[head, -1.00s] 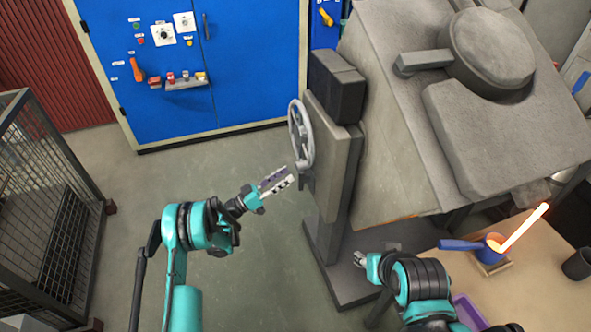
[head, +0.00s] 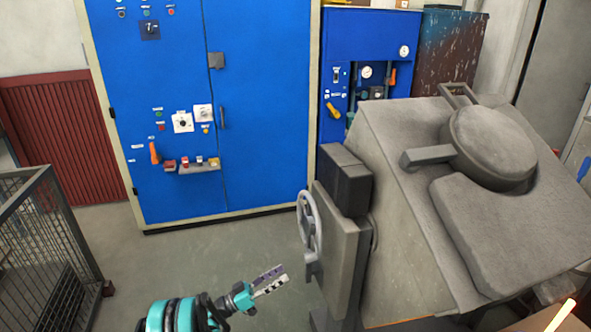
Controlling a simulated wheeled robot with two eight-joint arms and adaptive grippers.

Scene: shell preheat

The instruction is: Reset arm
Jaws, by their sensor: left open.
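My left gripper (head: 270,281) shows in the head view at the bottom, on a teal and black arm. It is open and nothing is between its fingers. It is in front of and to the left of the grey handwheel (head: 309,226), apart from it in the picture. The handwheel sits on the left side of a large grey tilted furnace (head: 407,222). My right gripper is out of the picture.
A blue control cabinet (head: 265,95) with knobs and an orange handle (head: 154,153) stands at the back. A wire cage (head: 40,235) is at the left. A glowing orange rod (head: 562,315) shows at the lower right. The floor between cage and furnace is clear.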

